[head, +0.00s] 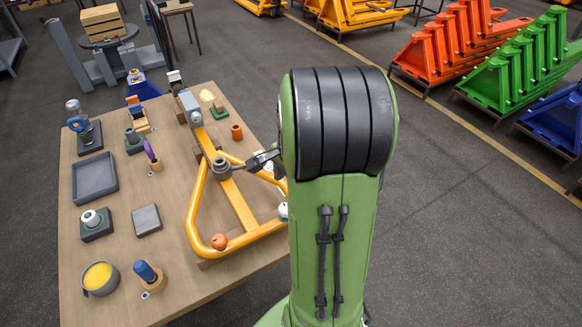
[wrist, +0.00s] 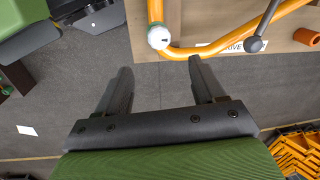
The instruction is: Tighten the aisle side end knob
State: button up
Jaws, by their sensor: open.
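A yellow tubular handle frame (head: 195,205) lies on the wooden table, with a grey hub (head: 222,168). An orange end knob (head: 219,241) sits at its near-left corner. A white end knob (head: 283,211) sits at its right side, partly hidden by my arm. A white knob, apparently the same one, shows on the yellow tube in the wrist view (wrist: 158,37). My gripper (wrist: 160,63) is open and empty; its two fingers are spread either side of this knob's line, with the tips short of it.
A dark lever end (wrist: 254,44) and a terracotta cup (wrist: 306,37) are right of the knob in the wrist view. The table (head: 190,290) holds a grey tray (head: 95,178) and a yellow-filled bowl (head: 100,278). Open floor lies right of the table.

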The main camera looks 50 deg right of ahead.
jog(key=r, duration=0.5)
jog(key=shift+s, duration=0.3)
jog(key=s+a+r+n+t, duration=0.1)
jog(key=s+a+r+n, duration=0.1)
jog(key=a+n, duration=0.4)
jog(key=s+a+r+n+t, duration=0.1)
jog(key=s+a+r+n, duration=0.1)
jog(key=s+a+n, duration=0.2)
jog(key=s+a+r+n+t, duration=0.2)
jog(key=s+a+r+n, duration=0.1)
jog(key=a+n, duration=0.6)
jog(key=shift+a+n, duration=0.3)
jog(key=shift+a, duration=0.35)
